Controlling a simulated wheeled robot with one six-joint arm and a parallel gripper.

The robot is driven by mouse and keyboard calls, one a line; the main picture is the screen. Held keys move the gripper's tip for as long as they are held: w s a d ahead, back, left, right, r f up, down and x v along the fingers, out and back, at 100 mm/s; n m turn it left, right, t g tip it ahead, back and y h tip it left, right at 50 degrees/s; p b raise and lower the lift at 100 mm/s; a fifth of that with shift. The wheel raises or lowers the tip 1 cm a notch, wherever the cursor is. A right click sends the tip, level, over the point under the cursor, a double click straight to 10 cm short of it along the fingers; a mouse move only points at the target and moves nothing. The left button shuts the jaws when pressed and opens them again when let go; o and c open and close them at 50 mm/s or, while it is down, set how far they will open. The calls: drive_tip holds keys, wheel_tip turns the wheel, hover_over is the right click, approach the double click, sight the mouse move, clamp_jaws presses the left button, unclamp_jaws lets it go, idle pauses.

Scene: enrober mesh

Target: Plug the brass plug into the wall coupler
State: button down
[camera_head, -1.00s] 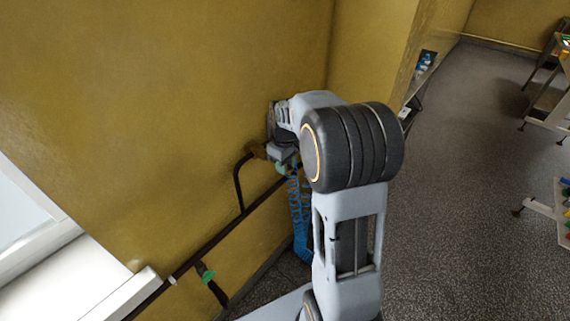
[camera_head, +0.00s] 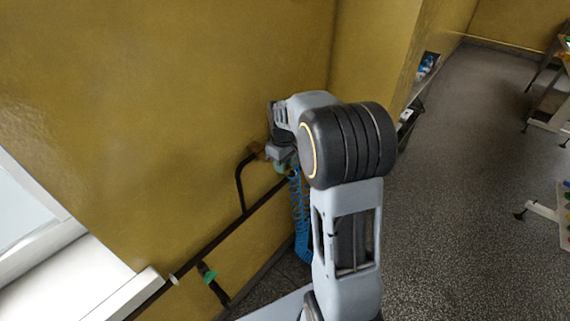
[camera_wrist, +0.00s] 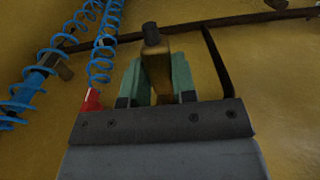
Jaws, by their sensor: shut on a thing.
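My gripper (camera_wrist: 156,88) has green fingers and is shut on the brass plug (camera_wrist: 156,70), which shows between them in the wrist view with a dark round end. In the head view my gripper (camera_head: 284,163) is close to the wall, left of my forearm, and the plug is hidden there. The brass wall coupler (camera_head: 257,149) sits at the top of a dark bent pipe, just left of my gripper. In the wrist view my gripper's body hides the coupler. I cannot tell whether plug and coupler touch.
A blue coiled hose (camera_head: 298,210) hangs below my gripper and also shows in the wrist view (camera_wrist: 103,40), near a red part (camera_wrist: 92,101). A white ledge (camera_head: 110,285) is at lower left.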

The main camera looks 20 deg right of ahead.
drive_tip(key=shift+w+a+p, duration=0.2)
drive_tip(key=shift+w+a, duration=0.05)
drive_tip(key=shift+w, duration=0.25)
drive_tip(key=shift+w+a+p, duration=0.15)
drive_tip(key=shift+w+a, duration=0.1)
drive_tip(key=shift+w, duration=0.25)
drive_tip(key=c, duration=0.8)
unclamp_jaws()
drive_tip(key=shift+c, duration=0.2)
wheel_tip(320, 180, up, 14)
drive_tip(key=shift+b, duration=0.45)
